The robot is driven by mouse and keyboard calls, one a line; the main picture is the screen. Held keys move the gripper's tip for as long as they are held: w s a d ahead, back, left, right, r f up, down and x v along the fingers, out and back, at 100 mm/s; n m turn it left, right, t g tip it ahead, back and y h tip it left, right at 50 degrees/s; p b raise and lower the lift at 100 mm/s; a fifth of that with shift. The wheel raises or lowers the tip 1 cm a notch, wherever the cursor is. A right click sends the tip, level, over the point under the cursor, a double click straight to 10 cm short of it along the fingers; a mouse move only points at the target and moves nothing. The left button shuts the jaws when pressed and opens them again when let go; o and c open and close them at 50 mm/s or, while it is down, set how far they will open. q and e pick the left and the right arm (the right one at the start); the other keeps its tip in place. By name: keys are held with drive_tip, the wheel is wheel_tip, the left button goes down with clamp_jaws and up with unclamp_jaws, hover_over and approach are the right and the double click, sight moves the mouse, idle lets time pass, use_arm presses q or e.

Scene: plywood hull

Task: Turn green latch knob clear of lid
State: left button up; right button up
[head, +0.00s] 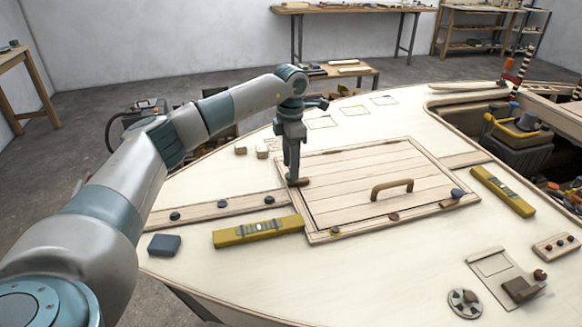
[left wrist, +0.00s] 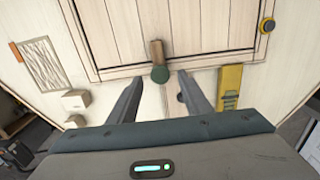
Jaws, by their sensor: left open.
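The wooden lid (head: 345,195) lies closed in its frame on the pale deck, with a brown handle (head: 392,188) on top. The green latch knob (left wrist: 160,75) sits at the lid's edge in the left wrist view. Its wooden bar (left wrist: 157,50) reaches from the knob over the edge onto the lid planks. My left gripper (head: 292,178) points down at the lid's left corner in the head view and largely hides the knob there. Its two fingers are apart, with the knob between their tips. I cannot tell whether either finger touches it. My right gripper is not in view.
A yellow level (head: 258,232) lies beside the lid's near left corner, and another (head: 503,191) lies to the right. Other latches line the lid's near edge, including a blue knob (head: 457,193). Small wooden blocks (head: 262,152) sit behind the gripper. A dark blue box (head: 164,245) lies at left.

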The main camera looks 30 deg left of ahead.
use_arm(q)
drive_tip(key=shift+f, duration=0.95)
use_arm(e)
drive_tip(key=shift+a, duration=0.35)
use_arm(q)
drive_tip(key=c, duration=1.1)
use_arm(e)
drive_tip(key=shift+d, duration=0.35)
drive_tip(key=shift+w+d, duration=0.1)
